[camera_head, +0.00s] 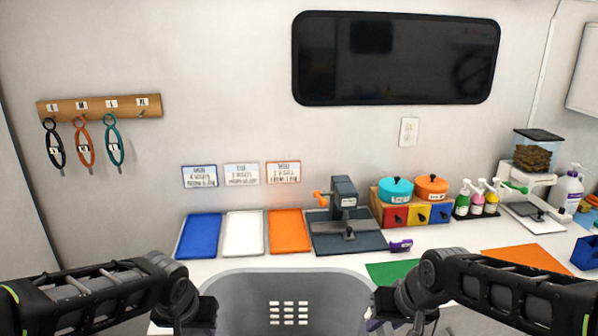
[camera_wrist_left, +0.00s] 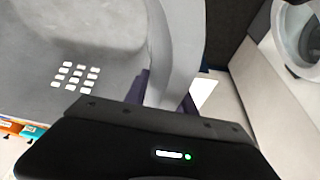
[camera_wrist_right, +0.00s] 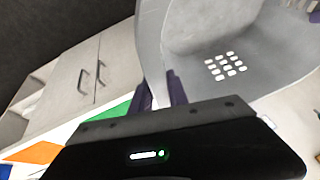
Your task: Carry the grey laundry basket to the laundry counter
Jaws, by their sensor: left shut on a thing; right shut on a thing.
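The grey laundry basket (camera_head: 290,290) is at the bottom middle of the head view, held between my two arms in front of the counter (camera_head: 245,265). Its far wall has a patch of small slots. My left gripper (camera_wrist_left: 160,100) is shut on the basket's rim, seen in the left wrist view. My right gripper (camera_wrist_right: 163,95) is shut on the opposite rim, seen in the right wrist view. In the head view the fingertips are hidden. The slotted wall also shows in the left wrist view (camera_wrist_left: 40,75) and in the right wrist view (camera_wrist_right: 200,45). The part of the basket I see is empty.
On the counter are blue (camera_head: 200,236), white (camera_head: 243,233) and orange (camera_head: 288,231) trays, a grey press-like device (camera_head: 346,215), a drawer box with pots (camera_head: 410,205) and pump bottles (camera_head: 476,200). A round-doored machine (camera_wrist_left: 300,35) and cabinets (camera_wrist_right: 85,85) show in the wrist views.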

